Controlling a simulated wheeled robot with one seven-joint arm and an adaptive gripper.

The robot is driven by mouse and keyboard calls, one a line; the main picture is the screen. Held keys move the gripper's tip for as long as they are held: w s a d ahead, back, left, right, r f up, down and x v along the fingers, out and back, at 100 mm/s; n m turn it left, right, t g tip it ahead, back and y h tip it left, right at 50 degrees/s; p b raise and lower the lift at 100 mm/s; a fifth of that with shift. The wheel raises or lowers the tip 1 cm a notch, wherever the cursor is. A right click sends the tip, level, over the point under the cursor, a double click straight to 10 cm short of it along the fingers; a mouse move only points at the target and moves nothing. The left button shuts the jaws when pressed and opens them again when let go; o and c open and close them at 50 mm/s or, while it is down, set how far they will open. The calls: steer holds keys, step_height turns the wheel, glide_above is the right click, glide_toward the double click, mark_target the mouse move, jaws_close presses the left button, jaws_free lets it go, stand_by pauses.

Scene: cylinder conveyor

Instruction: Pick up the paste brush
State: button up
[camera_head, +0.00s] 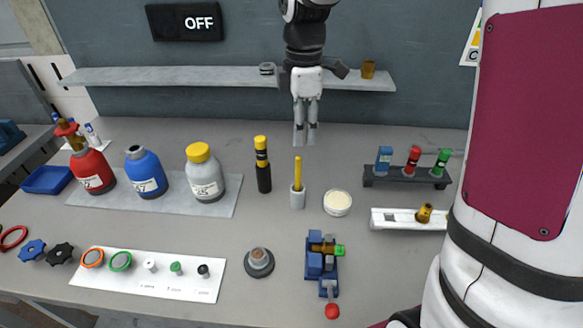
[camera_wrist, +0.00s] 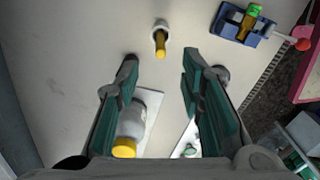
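The paste brush appears to be the yellow-handled stick (camera_head: 297,168) standing upright in a small grey holder (camera_head: 297,200) at the middle of the table. The same yellow handle shows in the wrist view (camera_wrist: 160,42), seen from above, with the holder around it. My gripper (camera_head: 305,140) hangs pointing down above and behind the holder, apart from the brush. In the wrist view its two fingers (camera_wrist: 158,60) are spread with nothing between them, and the handle lies just beyond the fingertips. The brush's lower end is hidden in the holder.
A black and yellow tube (camera_head: 263,170) stands close left of the holder, and a cream-coloured round dish (camera_head: 338,203) lies close right. A grey bottle with a yellow cap (camera_head: 205,175) stands further left. A blue clamp (camera_head: 322,262) is in front. A shelf (camera_head: 170,77) runs behind.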

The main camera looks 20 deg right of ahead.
mark_target(298, 171)
step_height(298, 171, down, 7)
steer(key=shift+f, duration=0.1)
steer(key=shift+a+f+p, duration=0.15)
steer(key=shift+f+p, duration=0.1)
steer(key=shift+f, duration=1.05)
steer(key=shift+a+f+p, duration=0.15)
steer(key=shift+f+p, duration=0.05)
steer(key=shift+f, duration=1.1)
jaws_close()
